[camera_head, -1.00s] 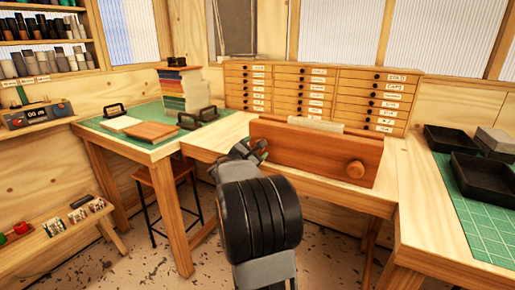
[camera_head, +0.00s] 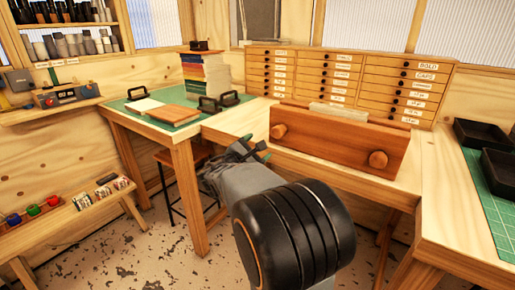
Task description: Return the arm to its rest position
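My arm rises from the bottom of the head view, with its thick black joint in front. My gripper (camera_head: 256,148) is at the arm's far end, just left of the wooden block with two round knobs (camera_head: 335,140). Its two green-tipped fingers look apart, with nothing visible between them. My arm hides part of the bench's front edge and the floor below.
A wooden drawer cabinet (camera_head: 420,78) stands at the back. A side bench on the left holds stacked books (camera_head: 206,75) and a brown board (camera_head: 172,115). Black trays (camera_head: 482,134) lie on the right bench's green mat (camera_head: 482,172). A stool (camera_head: 168,158) stands below left.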

